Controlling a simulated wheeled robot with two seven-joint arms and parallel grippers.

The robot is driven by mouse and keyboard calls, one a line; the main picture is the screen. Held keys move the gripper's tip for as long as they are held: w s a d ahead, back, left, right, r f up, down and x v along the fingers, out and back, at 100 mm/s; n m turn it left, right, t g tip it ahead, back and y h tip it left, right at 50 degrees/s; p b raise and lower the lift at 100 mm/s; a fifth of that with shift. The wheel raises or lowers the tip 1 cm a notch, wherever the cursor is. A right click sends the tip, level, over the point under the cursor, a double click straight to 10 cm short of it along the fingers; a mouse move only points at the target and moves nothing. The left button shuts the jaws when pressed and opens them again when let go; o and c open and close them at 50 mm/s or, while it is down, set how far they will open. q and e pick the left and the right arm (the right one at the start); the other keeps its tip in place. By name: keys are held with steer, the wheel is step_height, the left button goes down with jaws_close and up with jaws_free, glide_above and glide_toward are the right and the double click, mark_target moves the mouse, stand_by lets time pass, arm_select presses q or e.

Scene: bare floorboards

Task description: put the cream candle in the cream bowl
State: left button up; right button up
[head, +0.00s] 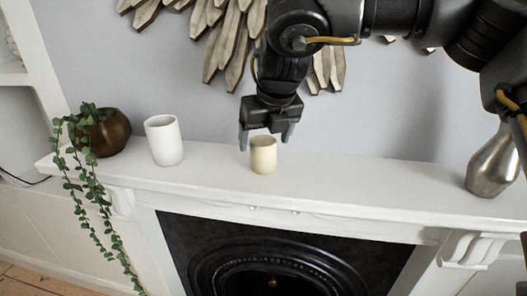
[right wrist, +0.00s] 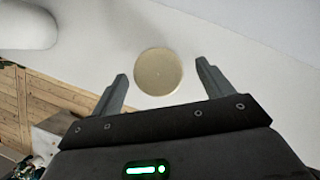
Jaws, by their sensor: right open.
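The cream candle (head: 263,155) is a short cylinder standing upright on the white mantel shelf. In the right wrist view its round top (right wrist: 158,72) shows between and just beyond the fingertips. My right gripper (head: 266,142) is open and empty, pointing down right above and slightly behind the candle. Its two fingers also show in the right wrist view (right wrist: 160,75), one on each side of the candle. I cannot see them touching it. No cream bowl can be made out in either view. My left gripper is not in view.
A white cup-like vessel (head: 164,140) stands left of the candle. A brown pot with a trailing plant (head: 107,132) is at the shelf's left end. A silver vase (head: 493,165) stands at the right. The shelf (head: 370,178) between candle and vase is clear. A wooden wall decoration (head: 228,45) hangs behind.

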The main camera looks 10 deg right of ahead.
mark_target(263, 140)
steer(key=p+x, duration=0.1)
steer(key=x, duration=0.3)
steer(key=shift+w+a+r, duration=0.1)
steer(key=shift+r, duration=0.05)
steer(key=shift+c, duration=0.9)
steer(key=c, duration=0.9)
steer(key=shift+c, duration=0.4)
steer(key=shift+r, duration=0.2)
